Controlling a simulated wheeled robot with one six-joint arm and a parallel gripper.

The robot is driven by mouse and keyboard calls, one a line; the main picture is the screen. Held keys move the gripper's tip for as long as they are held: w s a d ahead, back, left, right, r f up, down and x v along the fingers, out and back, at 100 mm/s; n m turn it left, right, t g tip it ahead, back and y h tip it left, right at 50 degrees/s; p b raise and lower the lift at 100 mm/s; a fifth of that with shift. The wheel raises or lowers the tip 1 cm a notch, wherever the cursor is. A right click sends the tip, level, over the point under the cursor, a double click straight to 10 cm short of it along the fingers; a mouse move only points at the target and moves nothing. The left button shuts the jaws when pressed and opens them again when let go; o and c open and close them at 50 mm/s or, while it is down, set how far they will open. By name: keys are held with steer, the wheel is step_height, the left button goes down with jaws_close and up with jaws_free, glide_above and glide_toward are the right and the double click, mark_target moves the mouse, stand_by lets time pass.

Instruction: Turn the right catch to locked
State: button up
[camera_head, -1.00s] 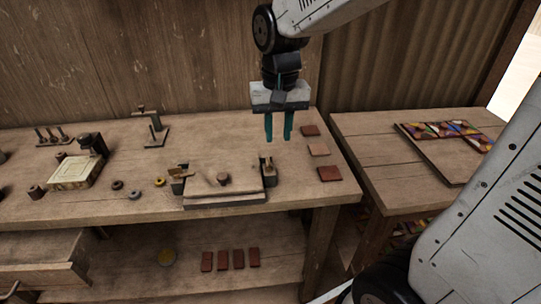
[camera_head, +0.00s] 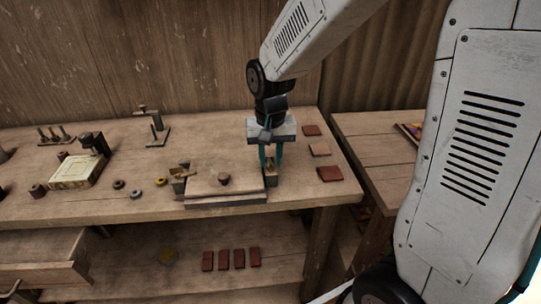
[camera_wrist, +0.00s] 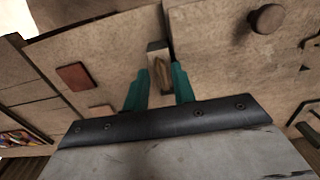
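The press is a flat wooden board with a round knob (camera_head: 224,179) on the workbench. Its right catch, a small block with a brass lever (camera_wrist: 160,74), stands at the board's right edge. My gripper (camera_head: 271,163) is directly above this catch, pointing down. In the wrist view the open teal fingers (camera_wrist: 160,88) stand on either side of the brass lever, with a gap on both sides. In the head view the fingers partly hide the catch. The left catch (camera_head: 180,172) stands at the board's left edge.
Several reddish tiles (camera_head: 329,174) lie on the bench to the right of my gripper. A boxed fixture (camera_head: 76,172), dark rings (camera_head: 135,194) and a small stand (camera_head: 154,125) are to the left. A second table (camera_head: 365,145) stands at the right.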

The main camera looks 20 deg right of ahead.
jaws_close()
steer(key=shift+n, duration=0.3)
steer(key=n, duration=1)
steer(key=shift+n, duration=2.1)
